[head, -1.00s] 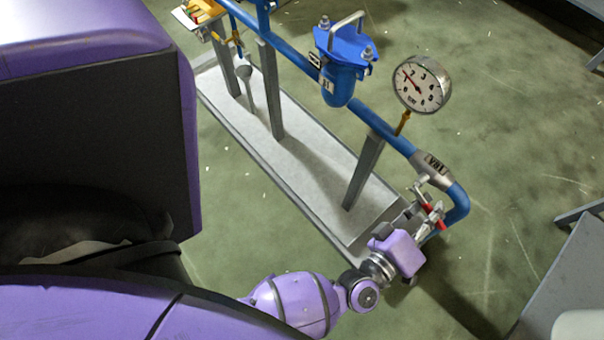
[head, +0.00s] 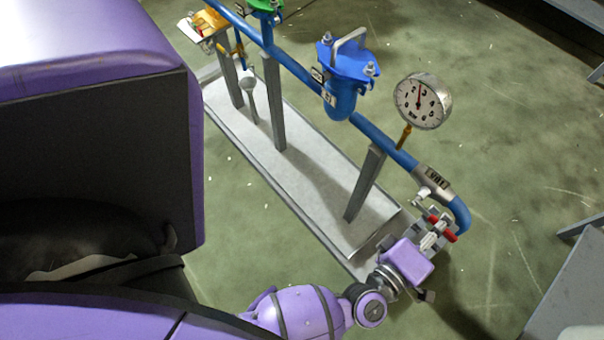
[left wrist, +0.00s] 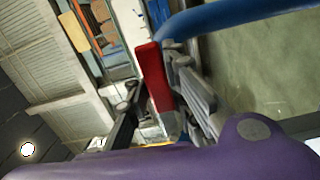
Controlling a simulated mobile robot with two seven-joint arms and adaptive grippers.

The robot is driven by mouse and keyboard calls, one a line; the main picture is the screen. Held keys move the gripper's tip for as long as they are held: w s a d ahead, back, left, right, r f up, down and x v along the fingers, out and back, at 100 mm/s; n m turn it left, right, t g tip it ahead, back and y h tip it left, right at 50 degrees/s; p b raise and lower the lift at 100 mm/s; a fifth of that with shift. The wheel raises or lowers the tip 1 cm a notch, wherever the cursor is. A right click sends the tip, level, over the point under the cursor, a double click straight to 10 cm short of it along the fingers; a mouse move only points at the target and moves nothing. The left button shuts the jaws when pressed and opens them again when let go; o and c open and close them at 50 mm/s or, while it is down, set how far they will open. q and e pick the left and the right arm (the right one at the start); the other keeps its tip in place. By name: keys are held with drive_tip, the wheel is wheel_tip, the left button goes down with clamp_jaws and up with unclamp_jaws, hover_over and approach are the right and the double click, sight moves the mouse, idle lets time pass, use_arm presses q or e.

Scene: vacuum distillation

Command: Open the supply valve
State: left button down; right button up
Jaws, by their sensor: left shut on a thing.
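The supply valve, with a grey body tagged with dark lettering (head: 437,180), sits near the lower end of the blue pipe. Its red handle (head: 449,237) lies between the fingers of my left gripper (head: 436,231), which is shut on it. The fingers hide part of the handle in the head view. In the left wrist view the red handle (left wrist: 154,78) stands between the two grey fingers of the left gripper (left wrist: 152,85). A round white pressure gauge (head: 423,101) stands above the pipe, its needle pointing nearly straight up. My right gripper is not in view.
The blue pipe (head: 382,129) runs over a grey skid (head: 300,170) with upright posts. A blue strainer-like housing (head: 342,85) and a green fitting (head: 265,5) sit along it. A grey table edge (head: 572,285) is at lower right. Open floor lies between.

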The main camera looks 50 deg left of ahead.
use_arm(q)
drive_tip(key=shift+s+d+f, duration=0.1)
drive_tip(key=shift+s, duration=0.35)
drive_tip(key=c, duration=1.7)
unclamp_jaws()
drive_tip(key=shift+s, duration=0.15)
drive_tip(key=shift+o, duration=0.3)
drive_tip(key=shift+f, duration=0.1)
drive_tip(key=s, duration=0.7)
drive_tip(key=shift+r, duration=0.3)
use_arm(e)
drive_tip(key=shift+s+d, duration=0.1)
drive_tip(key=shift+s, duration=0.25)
use_arm(q)
drive_tip(key=shift+d, duration=0.1)
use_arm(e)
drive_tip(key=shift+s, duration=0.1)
